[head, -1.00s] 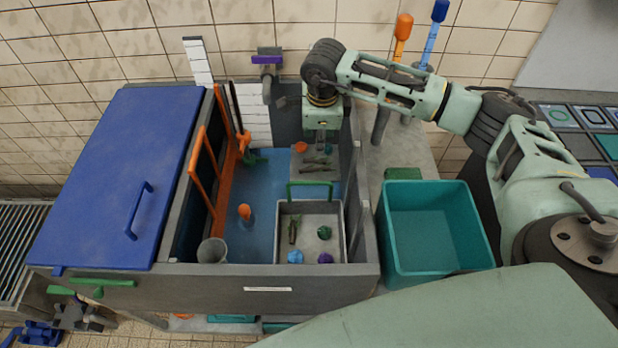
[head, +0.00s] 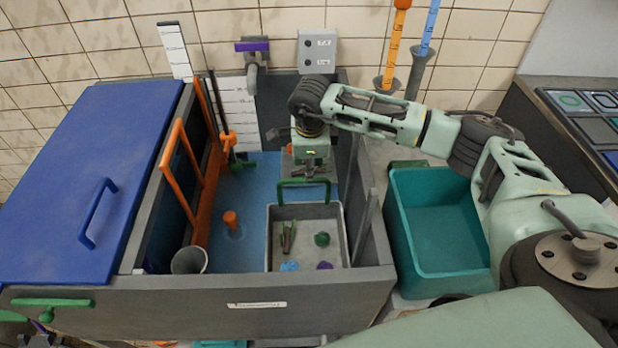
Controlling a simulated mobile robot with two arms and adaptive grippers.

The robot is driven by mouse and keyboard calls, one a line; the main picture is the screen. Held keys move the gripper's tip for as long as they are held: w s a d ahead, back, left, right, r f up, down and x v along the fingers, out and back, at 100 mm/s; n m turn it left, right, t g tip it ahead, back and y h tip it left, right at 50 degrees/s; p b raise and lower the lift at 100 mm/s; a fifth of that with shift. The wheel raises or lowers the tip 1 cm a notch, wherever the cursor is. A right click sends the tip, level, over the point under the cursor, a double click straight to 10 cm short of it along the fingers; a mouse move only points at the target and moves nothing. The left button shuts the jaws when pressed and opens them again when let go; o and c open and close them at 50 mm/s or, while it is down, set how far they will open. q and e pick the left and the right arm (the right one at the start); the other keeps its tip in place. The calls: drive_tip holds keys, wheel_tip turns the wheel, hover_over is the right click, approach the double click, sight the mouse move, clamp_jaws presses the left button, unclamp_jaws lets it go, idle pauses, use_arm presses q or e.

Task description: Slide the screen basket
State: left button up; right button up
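The screen basket (head: 270,238) is a grey, shallow, square tray with a green handle (head: 303,184) standing on its far edge. It sits in the right part of the open blue-floored tank, near the front wall. Inside it lie a green lump (head: 321,239), a blue lump (head: 290,266), a purple lump (head: 325,266) and a brownish-green stick-like piece (head: 287,238). My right gripper (head: 308,172) points down just behind and above the handle. Its dark fingers look spread and hold nothing visible. Contact with the handle cannot be told. My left gripper is out of view.
A teal bin (head: 437,225) stands right of the tank. A blue lid (head: 85,180) covers the left side. Grey walls surround the tank.

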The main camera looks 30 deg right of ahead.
drive_tip(key=f, duration=0.3)
drive_tip(key=w+f, duration=0.1)
drive_tip(key=f, duration=0.1)
drive_tip(key=shift+d+f+p, duration=0.25)
drive_tip(key=shift+f+p, duration=0.1)
drive_tip(key=shift+c, duration=0.6)
clamp_jaws()
